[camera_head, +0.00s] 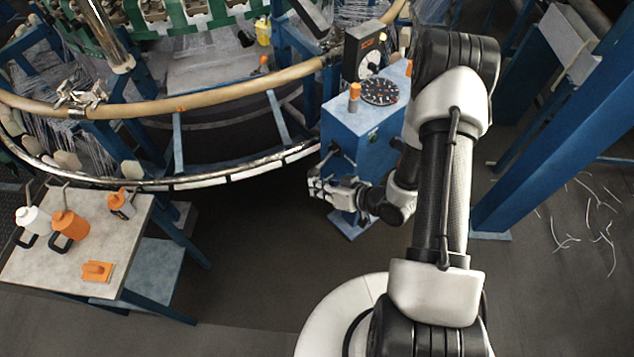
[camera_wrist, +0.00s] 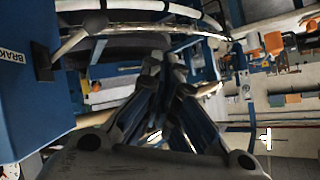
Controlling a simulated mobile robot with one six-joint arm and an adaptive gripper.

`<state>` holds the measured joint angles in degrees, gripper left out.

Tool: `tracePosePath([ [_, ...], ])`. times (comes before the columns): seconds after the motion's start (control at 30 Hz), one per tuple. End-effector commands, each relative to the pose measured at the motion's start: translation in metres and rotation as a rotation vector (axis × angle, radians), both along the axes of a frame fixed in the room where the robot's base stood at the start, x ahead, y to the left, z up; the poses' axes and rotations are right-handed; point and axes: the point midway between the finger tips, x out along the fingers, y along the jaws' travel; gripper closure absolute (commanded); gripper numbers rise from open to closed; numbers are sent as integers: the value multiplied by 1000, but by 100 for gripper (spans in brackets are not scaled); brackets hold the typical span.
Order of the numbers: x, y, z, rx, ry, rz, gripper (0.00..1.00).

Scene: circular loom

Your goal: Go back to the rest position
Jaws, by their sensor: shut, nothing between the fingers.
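My gripper (camera_head: 322,188) is in the middle of the head view, at the end of my arm, in front of the lower front of the blue control box (camera_head: 345,125). In the wrist view my gripper (camera_wrist: 165,62) has its fingers drawn together with nothing between them. The blue box also shows at the left of the wrist view (camera_wrist: 25,105), close beside the fingers, with a partly cut-off "BRAK" label (camera_wrist: 12,55). I cannot tell whether the gripper touches the box or its dark handle.
The loom's curved tan rail (camera_head: 190,103) and chrome ring (camera_head: 230,176) lie left of the box. A small table (camera_head: 45,262) at lower left holds bottles and an orange item. A blue post (camera_head: 560,130) stands at right, with loose threads (camera_head: 600,225) on the floor. The floor between table and base is clear.

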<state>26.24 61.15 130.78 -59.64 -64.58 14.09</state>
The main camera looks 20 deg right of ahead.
Motion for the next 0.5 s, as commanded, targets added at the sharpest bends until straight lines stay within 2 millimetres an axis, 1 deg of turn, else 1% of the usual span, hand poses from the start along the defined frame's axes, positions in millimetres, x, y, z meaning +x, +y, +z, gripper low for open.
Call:
tracePosePath([
  [0.27,1,0,0,-3,0,0,100],
  [0.33,4,-3,4,-23,-1,-1,100],
  [0.43,15,-14,16,-100,3,-5,100],
  [0.5,25,-26,31,-188,12,-17,100],
])
